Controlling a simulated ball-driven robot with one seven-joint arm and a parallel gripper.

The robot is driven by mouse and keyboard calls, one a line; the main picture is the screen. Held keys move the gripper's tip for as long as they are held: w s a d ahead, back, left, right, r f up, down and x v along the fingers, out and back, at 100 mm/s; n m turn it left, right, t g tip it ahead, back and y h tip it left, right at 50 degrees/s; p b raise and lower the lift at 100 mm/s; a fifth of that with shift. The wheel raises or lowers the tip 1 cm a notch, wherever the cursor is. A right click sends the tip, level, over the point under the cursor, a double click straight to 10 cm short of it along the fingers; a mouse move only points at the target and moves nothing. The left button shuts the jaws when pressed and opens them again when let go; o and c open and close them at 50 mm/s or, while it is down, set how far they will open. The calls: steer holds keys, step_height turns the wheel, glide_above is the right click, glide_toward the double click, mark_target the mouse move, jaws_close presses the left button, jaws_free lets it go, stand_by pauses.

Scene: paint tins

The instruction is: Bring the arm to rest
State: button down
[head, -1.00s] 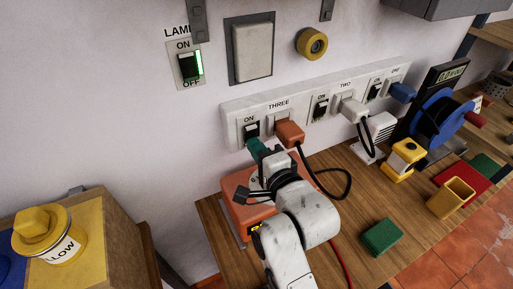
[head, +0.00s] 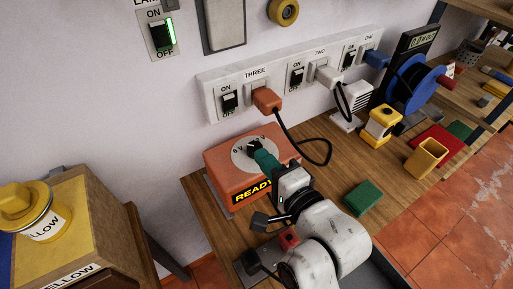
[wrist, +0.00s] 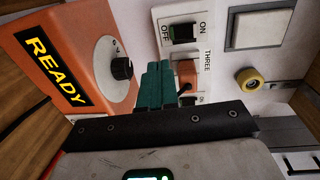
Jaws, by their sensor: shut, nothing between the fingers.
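My gripper (head: 258,152) with teal fingers is shut and empty. It also shows in the wrist view (wrist: 158,70), with its fingers together. In the head view its tips overlap the dial plate of an orange box marked READY (head: 222,168), close to the black knob (head: 254,146). In the wrist view the knob (wrist: 122,68) stands to the left of the fingers, with a visible gap between them. My arm reaches up from the lower right of the head view, bent over the wooden bench (head: 208,222).
A socket strip (head: 243,91) with switches and plugs runs along the wall behind. A black cable (head: 322,150) loops right of the box. A green block (head: 363,197), yellow cup (head: 426,157) and blue reel (head: 412,88) are on the right. A yellow tin (head: 42,222) stands left.

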steer(key=shift+s+d, duration=0.15)
steer(key=shift+s, duration=0.1)
stand_by(0.4)
